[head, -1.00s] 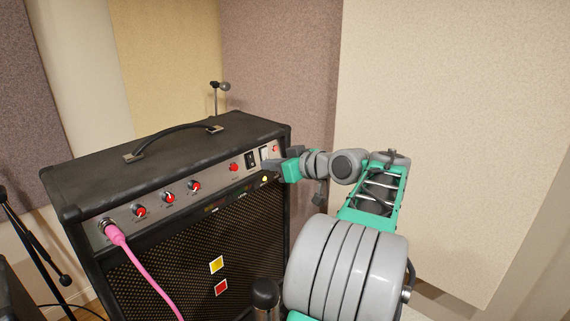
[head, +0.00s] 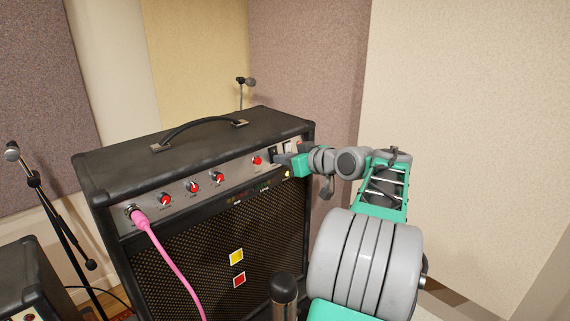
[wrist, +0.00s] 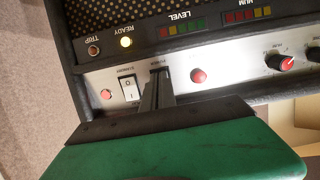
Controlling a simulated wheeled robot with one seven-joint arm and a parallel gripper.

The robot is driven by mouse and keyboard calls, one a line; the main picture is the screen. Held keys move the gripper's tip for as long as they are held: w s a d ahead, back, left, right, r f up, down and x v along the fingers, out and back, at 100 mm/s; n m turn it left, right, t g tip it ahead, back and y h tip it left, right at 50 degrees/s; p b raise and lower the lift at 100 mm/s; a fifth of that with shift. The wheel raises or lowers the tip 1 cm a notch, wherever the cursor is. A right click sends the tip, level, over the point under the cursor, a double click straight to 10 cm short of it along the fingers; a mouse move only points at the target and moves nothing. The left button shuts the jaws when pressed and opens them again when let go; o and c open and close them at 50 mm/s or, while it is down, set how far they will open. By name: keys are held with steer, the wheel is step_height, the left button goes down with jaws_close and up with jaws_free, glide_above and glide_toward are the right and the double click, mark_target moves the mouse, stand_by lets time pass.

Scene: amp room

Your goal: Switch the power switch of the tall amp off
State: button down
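The tall amp (head: 200,140) is a black cabinet with a silver control panel along its upper front. My gripper (head: 280,159) is at the panel's right end, its narrow dark fingers pressed together with nothing visible between them. In the wrist view, which shows the panel upside down, the fingertips (wrist: 158,76) lie over the spot labelled POWER and hide most of the power switch. The power switch (head: 273,152) shows partly as a dark rocker in the head view. I cannot tell its position, or whether the fingers touch it. Next to it is the white standby switch (wrist: 129,88).
Several red knobs (head: 219,178) and a pink cable (head: 165,250) are on the panel's left. A microphone stand (head: 60,215) and a smaller amp (head: 30,275) stand at left. A wall panel (head: 460,130) is at right.

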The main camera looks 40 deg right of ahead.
steer(key=shift+a+f, duration=0.2)
steer(key=shift+f, duration=0.35)
steer(key=shift+w+f, duration=0.1)
steer(key=shift+f+b, duration=0.4)
steer(key=shift+b, duration=0.45)
step_height(320, 180, up, 3)
steer(key=shift+r+p, duration=0.15)
steer(key=shift+p, duration=0.7)
steer(key=shift+w+r, duration=0.1)
steer(key=shift+w, duration=0.05)
steer(key=b+v, duration=0.1)
steer(key=v, duration=1.3)
steer(key=shift+d+f, duration=0.25)
steer(key=shift+d, duration=0.05)
